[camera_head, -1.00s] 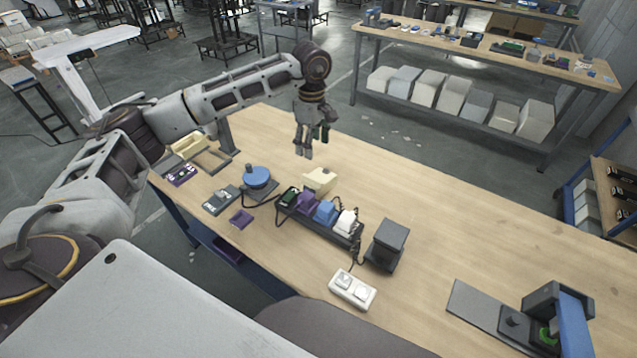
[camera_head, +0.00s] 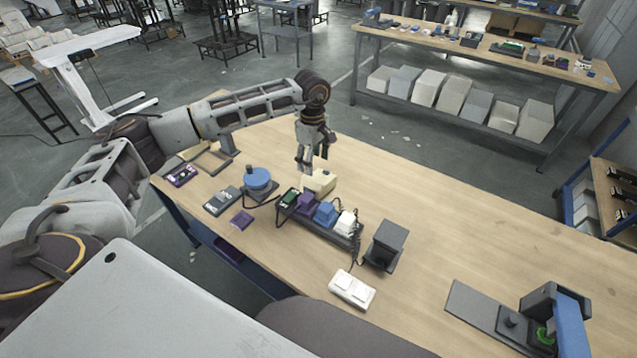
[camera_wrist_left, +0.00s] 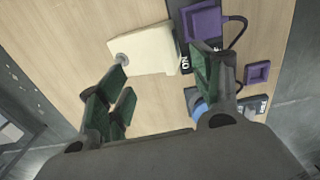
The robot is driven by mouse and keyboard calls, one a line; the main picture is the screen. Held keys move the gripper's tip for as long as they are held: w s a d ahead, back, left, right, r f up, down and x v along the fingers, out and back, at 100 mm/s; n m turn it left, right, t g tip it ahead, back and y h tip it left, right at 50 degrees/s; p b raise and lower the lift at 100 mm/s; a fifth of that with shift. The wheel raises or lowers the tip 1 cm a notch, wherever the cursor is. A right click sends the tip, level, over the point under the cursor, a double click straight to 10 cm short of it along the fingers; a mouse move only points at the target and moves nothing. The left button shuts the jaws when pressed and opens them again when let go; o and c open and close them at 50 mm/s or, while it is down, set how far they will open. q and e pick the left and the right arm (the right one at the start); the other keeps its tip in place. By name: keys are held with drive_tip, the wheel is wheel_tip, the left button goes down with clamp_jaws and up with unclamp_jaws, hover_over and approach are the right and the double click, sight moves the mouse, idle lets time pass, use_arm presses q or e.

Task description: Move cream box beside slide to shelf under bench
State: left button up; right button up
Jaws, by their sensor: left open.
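A small cream box (camera_head: 320,182) stands on the wooden bench (camera_head: 430,215), just behind a dark rail (camera_head: 327,228) carrying purple, blue and white blocks. My left gripper (camera_head: 313,166) points down just above and behind the cream box, with its fingers open and empty. In the left wrist view, the cream box (camera_wrist_left: 148,48), with a small round knob on one side, lies ahead between the open fingers (camera_wrist_left: 163,75). I cannot tell if the fingers touch it. Under the bench's near left edge, a shelf holding a purple item (camera_head: 228,250) partly shows. My right gripper is not in view.
A blue round knob on a base (camera_head: 257,180), a grey device (camera_head: 222,200) and a purple tray (camera_head: 242,219) lie left of the rail. A dark block (camera_head: 388,245) and a white switch box (camera_head: 352,290) stand right. The bench's middle right is clear.

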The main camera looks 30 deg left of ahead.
sight(315, 177)
use_arm(q)
drive_tip(key=shift+f, duration=1.5)
drive_tip(key=shift+f, duration=0.1)
drive_tip(key=shift+d+f+p, duration=0.1)
drive_tip(key=shift+f+p, duration=0.35)
drive_tip(key=shift+p, duration=0.05)
drive_tip(key=shift+w+f+p, duration=0.15)
drive_tip(key=shift+f+p, duration=0.4)
drive_tip(key=shift+f, duration=1.5)
drive_tip(key=c, duration=1.4)
clamp_jaws()
drive_tip(key=shift+w, duration=0.1)
